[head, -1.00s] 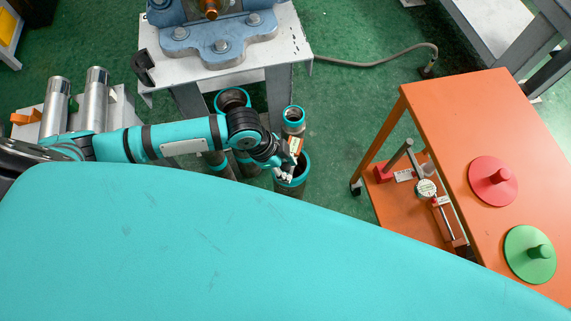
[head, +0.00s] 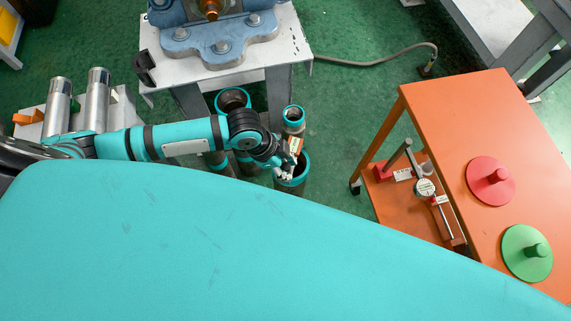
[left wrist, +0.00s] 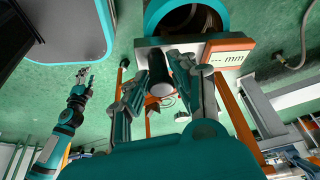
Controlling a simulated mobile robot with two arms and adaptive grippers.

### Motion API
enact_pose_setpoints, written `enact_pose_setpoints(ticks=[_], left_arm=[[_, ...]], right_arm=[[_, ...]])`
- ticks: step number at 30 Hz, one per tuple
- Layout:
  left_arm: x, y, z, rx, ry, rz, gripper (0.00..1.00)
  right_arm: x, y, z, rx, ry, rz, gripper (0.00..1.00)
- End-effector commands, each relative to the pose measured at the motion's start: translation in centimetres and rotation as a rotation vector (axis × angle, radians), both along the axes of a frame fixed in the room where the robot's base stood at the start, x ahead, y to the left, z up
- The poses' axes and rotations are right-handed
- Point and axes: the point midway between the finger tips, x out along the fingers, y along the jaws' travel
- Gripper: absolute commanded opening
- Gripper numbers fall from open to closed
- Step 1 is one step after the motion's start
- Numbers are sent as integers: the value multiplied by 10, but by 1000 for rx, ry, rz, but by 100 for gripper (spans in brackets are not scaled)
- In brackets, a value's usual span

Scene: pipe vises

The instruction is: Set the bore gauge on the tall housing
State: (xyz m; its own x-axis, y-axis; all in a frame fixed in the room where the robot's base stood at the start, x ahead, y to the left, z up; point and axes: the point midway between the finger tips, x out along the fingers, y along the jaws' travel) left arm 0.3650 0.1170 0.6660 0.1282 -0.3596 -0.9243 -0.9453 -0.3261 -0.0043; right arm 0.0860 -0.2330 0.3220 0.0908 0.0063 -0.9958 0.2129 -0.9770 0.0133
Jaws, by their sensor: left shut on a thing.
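My left gripper (head: 285,172) is shut on the bore gauge, among the teal-rimmed pipe housings. In the left wrist view its fingers (left wrist: 164,98) close around a dark cylindrical body (left wrist: 159,72). A white and orange block marked "mm" (left wrist: 228,57) sits beside it and seems part of the gauge (head: 295,146). A wide housing (head: 303,164) opens at the gripper and is partly hidden by it. A narrower housing (head: 293,117) stands just behind. I cannot tell which housing is the tall one. My right gripper (left wrist: 84,76) shows small in the left wrist view; its jaws are unclear.
A vise (head: 220,45) is on a metal stand (head: 285,50) behind the housings. An orange cart (head: 440,110) at right bears red (head: 491,181) and green (head: 527,253) knobbed discs. A dial instrument (head: 425,188) is on its lower shelf. Green floor is clear between.

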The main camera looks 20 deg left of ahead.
Motion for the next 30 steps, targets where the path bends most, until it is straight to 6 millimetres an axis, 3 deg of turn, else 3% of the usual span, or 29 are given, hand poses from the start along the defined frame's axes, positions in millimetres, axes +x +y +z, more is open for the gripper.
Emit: enact_pose_setpoints(ticks=[24, 25, 30], left_arm=[[1, -1, -6, -2, -2, -1, 0], [1, -1, -6, -2, -2, -1, 27], [1, -1, -6, -1, -2, -1, 49]], right_arm=[[0, -4, -2, -4, 0, 1, 40], [0, -4, -2, -4, 0, 1, 40], [0, -4, -2, -4, 0, 1, 40]])
